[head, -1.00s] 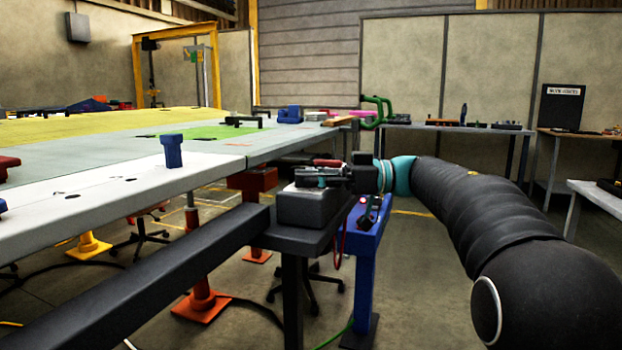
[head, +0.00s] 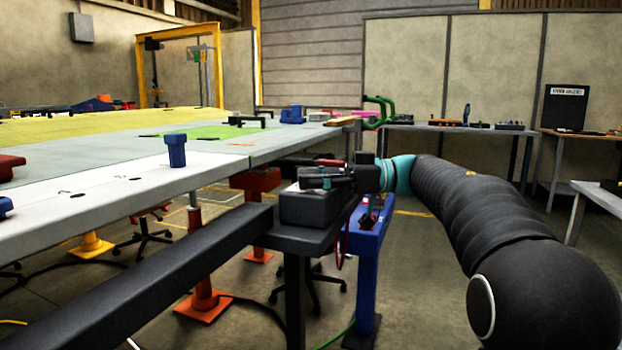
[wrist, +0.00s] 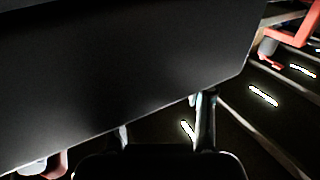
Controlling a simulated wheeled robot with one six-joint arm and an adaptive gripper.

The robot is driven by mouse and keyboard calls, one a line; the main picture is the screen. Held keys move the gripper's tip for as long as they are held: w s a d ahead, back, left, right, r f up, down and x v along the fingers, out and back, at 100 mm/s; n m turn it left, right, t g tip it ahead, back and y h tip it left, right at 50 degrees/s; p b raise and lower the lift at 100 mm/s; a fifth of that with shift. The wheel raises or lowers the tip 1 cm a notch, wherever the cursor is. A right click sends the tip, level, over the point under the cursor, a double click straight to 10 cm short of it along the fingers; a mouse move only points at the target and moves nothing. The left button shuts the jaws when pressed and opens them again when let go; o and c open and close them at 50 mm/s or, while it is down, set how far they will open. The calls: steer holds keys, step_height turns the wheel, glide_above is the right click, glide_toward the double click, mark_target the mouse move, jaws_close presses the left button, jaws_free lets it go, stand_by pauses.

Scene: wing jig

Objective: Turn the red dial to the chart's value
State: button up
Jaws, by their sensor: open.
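My gripper (head: 312,178) is at the end of my arm, pointing left just above a dark grey box (head: 308,208) on a dark bench. I cannot tell whether it touches the box. In the wrist view its two fingers (wrist: 163,116) are spread apart at the bottom, with nothing seen between them, beside a large dark surface (wrist: 120,70). No red dial can be made out for certain. A small red part (head: 330,162) shows just behind the gripper, too small to identify. No chart value is readable in either view.
A long dark beam (head: 150,275) runs from the lower left to the bench. The big wing table (head: 100,205) lies to the left, with a blue post (head: 176,150) on it. A blue stand (head: 364,250) is below my wrist. A black labelled board (head: 566,108) stands at the back right.

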steer(key=w+d, duration=0.1)
steer(key=d, duration=1.1)
steer(key=shift+w, duration=0.25)
